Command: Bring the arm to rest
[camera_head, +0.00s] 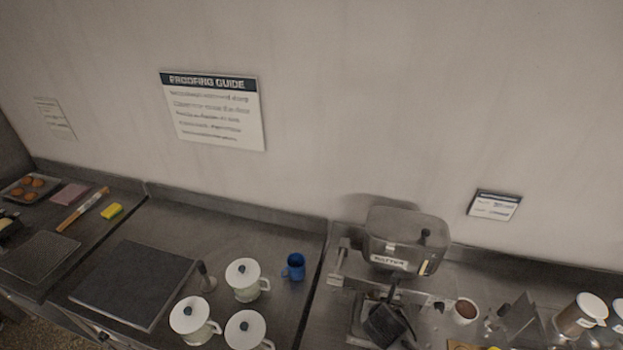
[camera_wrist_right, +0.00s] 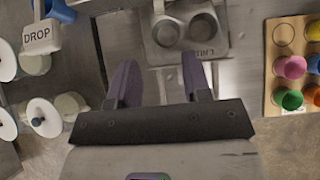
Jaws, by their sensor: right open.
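My right gripper (camera_wrist_right: 160,80) shows in the right wrist view with its two dark purple fingers spread apart. Nothing is between the fingers. It is above a grey metal worktop, with a metal holder with two round wells (camera_wrist_right: 186,30) just beyond the fingertips. I cannot tell how high above the worktop it is. In the head view I cannot make out the right gripper for certain; a dark blocky shape stands in front of the grey machine. My left gripper is in neither view.
White-lidded pots (camera_head: 245,280) and a blue mug (camera_head: 294,267) stand left of a labelled grey machine (camera_head: 405,240). A brown-filled cup (camera_head: 465,311) is to its right.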

